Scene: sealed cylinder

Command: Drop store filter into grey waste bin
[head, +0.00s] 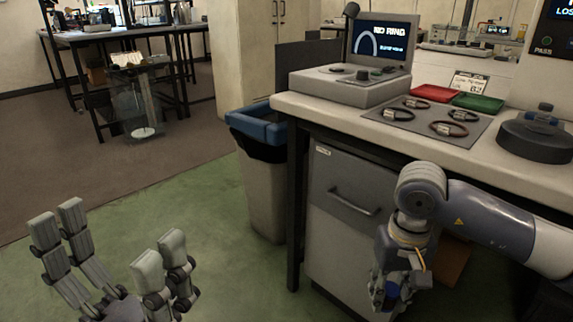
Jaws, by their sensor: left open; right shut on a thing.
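The waste bin (264,193) stands on the floor left of the bench. It has a pale grey body, a black liner and a blue rim (262,125), and its opening is only partly visible. My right gripper (384,300) hangs low in front of the bench's drawer unit, right of the bin and below its rim. It is shut on a small dark blue thing (392,290), mostly hidden by the fingers; I cannot tell for sure that it is the store filter. My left gripper (113,245) is open and empty at the lower left, apart from the bin.
The bench (335,117) carries a device with a "NO RING" screen (381,42), a grey mat (388,114) with several ring-like parts, red (435,92) and green (478,102) trays, and a dark round device (535,139). A bench leg stands between bin and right gripper. Green floor left of the bin is clear.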

